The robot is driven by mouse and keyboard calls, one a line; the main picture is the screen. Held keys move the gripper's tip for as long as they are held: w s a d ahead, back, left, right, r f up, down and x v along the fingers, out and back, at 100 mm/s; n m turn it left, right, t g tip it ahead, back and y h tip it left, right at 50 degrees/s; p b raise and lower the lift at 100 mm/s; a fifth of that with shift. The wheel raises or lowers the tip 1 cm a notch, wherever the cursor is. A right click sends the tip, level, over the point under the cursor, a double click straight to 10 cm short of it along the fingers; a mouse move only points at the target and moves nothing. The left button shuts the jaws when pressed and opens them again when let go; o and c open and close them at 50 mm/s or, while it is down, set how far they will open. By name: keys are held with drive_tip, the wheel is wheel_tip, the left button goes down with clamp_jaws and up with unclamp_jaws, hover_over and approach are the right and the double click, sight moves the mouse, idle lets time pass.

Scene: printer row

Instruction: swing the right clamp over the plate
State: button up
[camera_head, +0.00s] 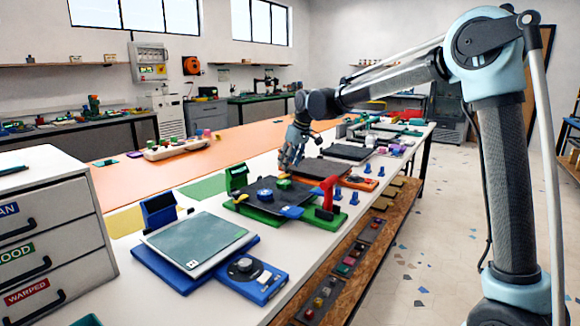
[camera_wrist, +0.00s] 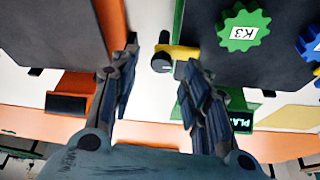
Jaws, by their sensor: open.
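A green-based printer (camera_head: 320,222) carries a dark plate (camera_head: 268,206) in the head view. A blue gear (camera_head: 264,195) and a green gear (camera_head: 284,184) sit on the plate; the wrist view shows the green gear (camera_wrist: 243,30) marked K3. A red clamp-like lever (camera_head: 329,194) stands upright at the base's right end, not over the plate. In the wrist view a yellow bar with black ends (camera_wrist: 182,52) lies at the green base's edge, between and beyond my fingertips. My gripper (camera_head: 291,162) is open and empty above the printer's far side; its fingers (camera_wrist: 160,58) are apart.
A blue printer (camera_head: 262,282) with a grey plate stands in front. An orange-based printer (camera_wrist: 113,20) with a dark plate stands beyond the green one. Small blue pegs (camera_head: 338,193) stand by the right edge. A drawer cabinet (camera_head: 50,225) is at left.

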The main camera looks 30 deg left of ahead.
drive_tip(key=v, duration=1)
